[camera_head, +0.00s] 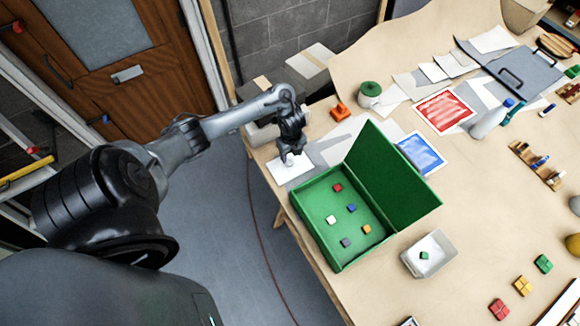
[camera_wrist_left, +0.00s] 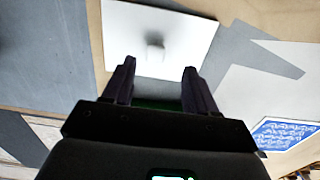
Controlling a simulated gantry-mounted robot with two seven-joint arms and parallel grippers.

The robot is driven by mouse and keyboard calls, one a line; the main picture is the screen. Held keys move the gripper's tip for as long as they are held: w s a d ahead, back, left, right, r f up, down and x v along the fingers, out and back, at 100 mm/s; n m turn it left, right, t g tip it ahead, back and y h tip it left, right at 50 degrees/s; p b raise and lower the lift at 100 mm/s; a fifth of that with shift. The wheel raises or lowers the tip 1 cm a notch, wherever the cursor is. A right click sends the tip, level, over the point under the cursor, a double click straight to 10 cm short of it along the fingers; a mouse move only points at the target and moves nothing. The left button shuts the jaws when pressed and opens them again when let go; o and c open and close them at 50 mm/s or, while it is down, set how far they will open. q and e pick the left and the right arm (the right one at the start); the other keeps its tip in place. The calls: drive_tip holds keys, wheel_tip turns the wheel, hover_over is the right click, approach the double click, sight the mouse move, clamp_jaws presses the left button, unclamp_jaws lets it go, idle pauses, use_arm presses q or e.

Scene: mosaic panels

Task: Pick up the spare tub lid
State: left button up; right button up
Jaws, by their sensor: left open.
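The spare tub lid, a flat white square with a small knob, lies near the table's left edge in the head view (camera_head: 279,174). It also shows in the left wrist view (camera_wrist_left: 185,30), with its knob between and beyond the fingertips. My left gripper (camera_head: 289,157) hangs over the lid and hides part of it. In the left wrist view the two fingers (camera_wrist_left: 158,68) are apart with nothing between them. I cannot tell the exact height of the fingertips over the lid. My right gripper is not in view.
An open green box (camera_head: 312,215) with several small tiles stands close beside the lid, its cover (camera_head: 385,185) raised.

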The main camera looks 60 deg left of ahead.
sight(290, 162)
use_arm(q)
drive_tip(key=f, duration=0.4)
drive_tip(key=shift+s+f+b, duration=0.1)
drive_tip(key=shift+s+b, duration=0.3)
drive_tip(key=shift+f, duration=0.4)
drive_tip(key=shift+c, duration=0.4)
drive_tip(key=shift+w, duration=0.1)
clamp_jaws()
